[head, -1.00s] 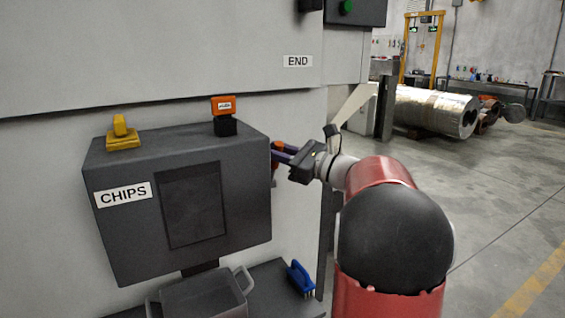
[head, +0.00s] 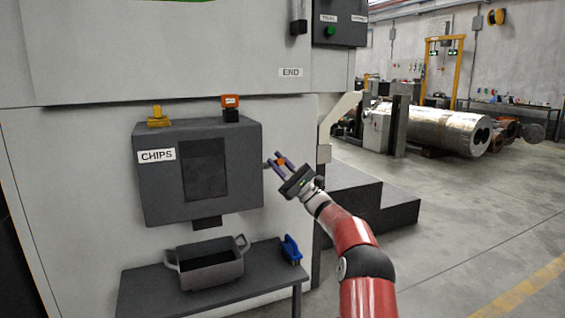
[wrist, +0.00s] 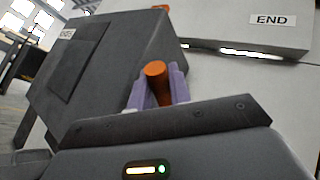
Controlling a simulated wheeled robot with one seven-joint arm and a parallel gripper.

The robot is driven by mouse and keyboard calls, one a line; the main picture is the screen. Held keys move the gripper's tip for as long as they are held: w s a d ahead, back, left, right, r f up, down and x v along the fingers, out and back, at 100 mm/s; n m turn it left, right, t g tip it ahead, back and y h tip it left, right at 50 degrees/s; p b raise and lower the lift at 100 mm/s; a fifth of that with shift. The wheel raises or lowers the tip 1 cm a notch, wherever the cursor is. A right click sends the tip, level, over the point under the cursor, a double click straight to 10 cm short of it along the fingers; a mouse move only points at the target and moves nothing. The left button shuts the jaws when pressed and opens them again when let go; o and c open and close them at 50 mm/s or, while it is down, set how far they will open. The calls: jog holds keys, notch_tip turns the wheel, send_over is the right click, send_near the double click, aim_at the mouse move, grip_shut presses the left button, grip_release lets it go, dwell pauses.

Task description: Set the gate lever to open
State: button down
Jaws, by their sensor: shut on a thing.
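The dark grey box labelled CHIPS (head: 160,190) is mounted on the machine's pale wall. An orange lever handle (head: 281,158) is at the box's right side. My gripper (head: 277,162) is at that side with its purple fingers around the handle. In the wrist view the fingers (wrist: 158,88) are shut on the orange rounded handle (wrist: 155,69), whose end sticks out above them. The lever's pivot and any open or shut marking are hidden or too small to read.
A yellow block (head: 158,117) and an orange piece on a black base (head: 231,108) are on top of the box. Below, a grey bin (head: 210,272) and a blue brush (head: 291,249) are on a dark table (head: 145,291). Dark steps (head: 375,205) stand behind my arm; floor at right is clear.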

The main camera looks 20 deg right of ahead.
jog(key=shift+s+f+n+g+y, duration=0.1)
jog(key=shift+f+n+g+y, duration=0.2)
jog(key=shift+n+y, duration=0.25)
jog(key=shift+s+f+n+g+y, duration=0.15)
jog(key=shift+n+g+y, duration=0.15)
jog(key=shift+n+y, duration=0.2)
jog(key=shift+w+f+b, duration=0.1)
jog(key=shift+b, duration=0.2)
jog(key=c, duration=1.6)
grip_release()
jog(key=v, duration=0.8)
jog(key=shift+a, duration=0.1)
